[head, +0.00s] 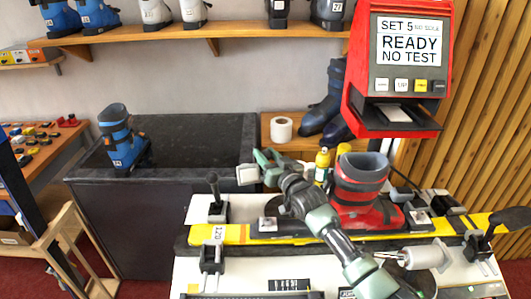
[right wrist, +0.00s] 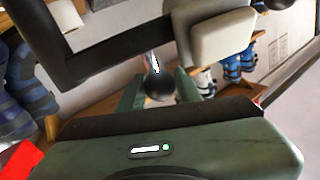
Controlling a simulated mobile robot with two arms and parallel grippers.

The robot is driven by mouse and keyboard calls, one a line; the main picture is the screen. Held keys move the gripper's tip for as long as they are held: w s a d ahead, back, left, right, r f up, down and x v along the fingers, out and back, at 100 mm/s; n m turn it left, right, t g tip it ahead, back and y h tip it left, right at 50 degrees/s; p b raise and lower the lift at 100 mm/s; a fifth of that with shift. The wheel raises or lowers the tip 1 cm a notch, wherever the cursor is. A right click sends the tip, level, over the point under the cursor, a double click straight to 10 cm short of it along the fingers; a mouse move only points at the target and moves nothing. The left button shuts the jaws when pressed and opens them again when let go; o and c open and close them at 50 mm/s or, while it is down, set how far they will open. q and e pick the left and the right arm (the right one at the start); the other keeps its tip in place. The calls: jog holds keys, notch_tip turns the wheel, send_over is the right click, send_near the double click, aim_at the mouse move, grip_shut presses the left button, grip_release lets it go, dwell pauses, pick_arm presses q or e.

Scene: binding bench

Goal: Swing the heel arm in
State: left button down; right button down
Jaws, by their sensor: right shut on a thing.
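My right gripper (head: 263,163) reaches across the bench to a spot left of the red ski boot (head: 357,190). The right wrist view shows its two green fingers (right wrist: 159,88) closed around a black ball knob (right wrist: 158,87) on a thin metal stem. Beside it runs a black bent bar (right wrist: 110,65) with a grey pad (right wrist: 222,36), which looks like the heel arm. The pad also shows in the head view (head: 248,175), just left of the gripper and apart from the boot. The boot stands upright over the yellow ski (head: 225,234). My left gripper is not in view.
A black-knobbed lever (head: 214,190) stands left of the gripper, and another (head: 486,232) at the right end. A red test unit (head: 398,70) reading "READY NO TEST" overhangs the back right. A grey cylinder (head: 412,258) lies in front of the boot.

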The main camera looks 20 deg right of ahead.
jog(key=shift+s+d+r+n+y+b, duration=0.15)
jog(key=shift+s+n+y+b, duration=0.1)
jog(key=shift+n+y+b, duration=0.3)
jog(key=shift+s+a+r+n+y+b, duration=0.15)
jog(key=shift+s+n+y+b, duration=0.15)
jog(key=shift+y, duration=0.35)
jog(key=shift+g, duration=0.3)
jog(key=c, duration=1)
grip_release()
jog(key=shift+d, duration=0.1)
jog(key=shift+s+f, duration=0.1)
jog(key=shift+s, duration=0.05)
jog(key=shift+f, duration=0.15)
jog(key=shift+s+d+f, duration=0.1)
jog(key=shift+s, duration=0.25)
jog(key=b+v, duration=0.2)
jog(key=v, duration=0.5)
jog(key=shift+r, duration=0.3)
